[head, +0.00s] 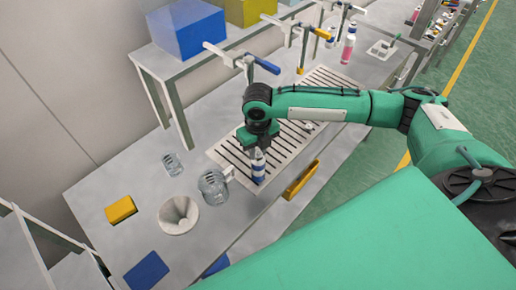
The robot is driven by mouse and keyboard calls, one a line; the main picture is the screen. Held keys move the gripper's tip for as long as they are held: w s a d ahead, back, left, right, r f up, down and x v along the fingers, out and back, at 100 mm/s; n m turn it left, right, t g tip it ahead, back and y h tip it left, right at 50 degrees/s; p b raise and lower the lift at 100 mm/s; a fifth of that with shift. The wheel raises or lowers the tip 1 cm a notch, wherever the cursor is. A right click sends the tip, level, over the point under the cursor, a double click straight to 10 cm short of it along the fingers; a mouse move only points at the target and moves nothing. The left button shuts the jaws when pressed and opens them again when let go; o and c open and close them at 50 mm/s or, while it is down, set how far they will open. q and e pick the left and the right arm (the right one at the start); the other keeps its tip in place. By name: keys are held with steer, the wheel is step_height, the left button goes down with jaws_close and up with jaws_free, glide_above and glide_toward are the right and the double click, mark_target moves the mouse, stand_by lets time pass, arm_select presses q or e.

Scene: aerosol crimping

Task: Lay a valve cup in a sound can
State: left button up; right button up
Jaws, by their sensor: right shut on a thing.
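A blue-and-white can (258,172) stands upright at the near end of the slatted strip (226,152) on the table. My right gripper (257,148) is directly over the can's top, pointing down. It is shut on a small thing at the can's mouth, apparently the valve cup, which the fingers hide. I cannot tell whether the cup touches the can. My left gripper is not in view.
Two clear jars (213,187) (173,164), a white funnel-like bowl (178,215) and a yellow block (121,209) are on the left of the table. A yellow-handled part (301,180) is at the front edge. A shelf with a blue bin (188,32) stands behind.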

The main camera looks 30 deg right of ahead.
steer(key=p, duration=0.2)
steer(key=shift+p, duration=0.3)
stand_by(2.2)
steer(key=o, duration=1)
steer(key=shift+o, duration=0.5)
steer(key=o, duration=0.5)
steer(key=shift+r, duration=0.1)
